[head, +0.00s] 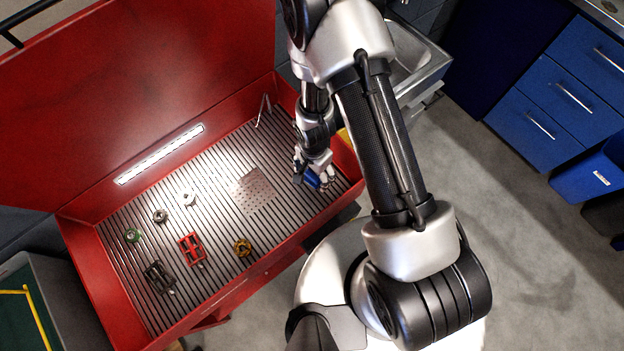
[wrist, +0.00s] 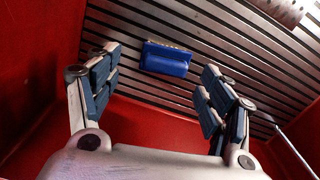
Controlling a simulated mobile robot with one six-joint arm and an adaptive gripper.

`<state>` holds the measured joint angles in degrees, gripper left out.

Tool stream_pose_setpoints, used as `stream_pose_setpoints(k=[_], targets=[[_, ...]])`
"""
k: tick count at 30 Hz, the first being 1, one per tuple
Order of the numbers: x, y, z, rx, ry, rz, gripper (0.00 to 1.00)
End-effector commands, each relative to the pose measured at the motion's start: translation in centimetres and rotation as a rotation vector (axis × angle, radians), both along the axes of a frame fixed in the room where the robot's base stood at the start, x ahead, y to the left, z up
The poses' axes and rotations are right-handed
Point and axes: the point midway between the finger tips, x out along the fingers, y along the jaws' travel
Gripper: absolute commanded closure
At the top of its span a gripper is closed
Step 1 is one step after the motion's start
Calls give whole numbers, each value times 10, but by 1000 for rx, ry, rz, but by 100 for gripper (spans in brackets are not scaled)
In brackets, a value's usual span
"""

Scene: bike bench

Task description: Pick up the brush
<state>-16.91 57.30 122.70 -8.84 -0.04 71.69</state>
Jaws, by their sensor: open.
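The brush is a blue block with a strip of pale bristles along one long side. In the wrist view, the brush (wrist: 166,60) lies on the slatted floor of the red bench, between the two fingers and beyond their tips. My gripper (wrist: 161,80) is open, with one finger to the left and one to the right of the brush, and nothing is held. In the head view, my gripper (head: 313,171) is low over the right end of the bench, and the blue brush (head: 312,181) shows partly hidden by the fingers.
The red wall (wrist: 145,117) of the bench is close to my gripper. A perforated plate (head: 252,191) lies left of my gripper. A thin metal tool (head: 263,110) stands near the back.

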Motion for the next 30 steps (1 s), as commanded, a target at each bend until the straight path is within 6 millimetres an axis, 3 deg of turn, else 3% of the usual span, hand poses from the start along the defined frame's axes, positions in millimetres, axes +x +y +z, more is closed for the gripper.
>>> stream_pose_setpoints(k=[12,21,30], targets=[[6,4,-50,-1,1,0,27],[6,4,-50,-1,1,0,27],[6,4,-50,-1,1,0,46]])
